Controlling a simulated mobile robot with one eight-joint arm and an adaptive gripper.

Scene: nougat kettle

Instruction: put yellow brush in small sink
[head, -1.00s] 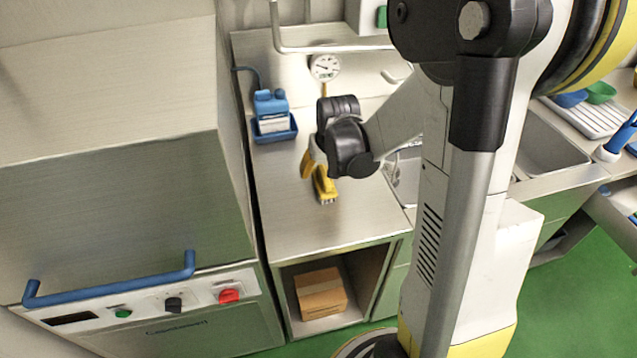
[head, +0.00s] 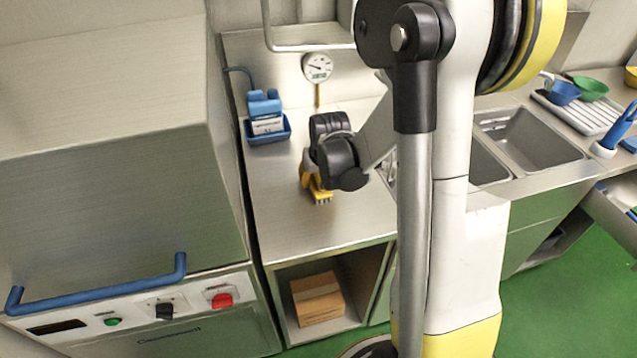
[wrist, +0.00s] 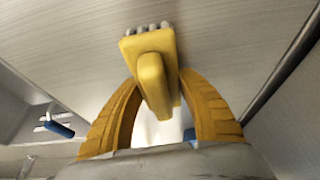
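The yellow brush (head: 321,196) is over the left steel counter in the head view, bristle end toward the front. In the wrist view the brush (wrist: 155,75) has its handle toward me and grey bristles at the top. My gripper (wrist: 158,95) has yellow fingers on both sides of the handle, and they appear closed against it. In the head view my gripper (head: 312,182) is low at the counter; its dark wrist hides part of the brush. Two sink basins lie to the right: one wide open to view (head: 540,150), one partly behind my arm (head: 487,168).
A tall steel machine (head: 110,185) borders the counter on the left. A drainboard with bowls (head: 590,88) is at the far right.

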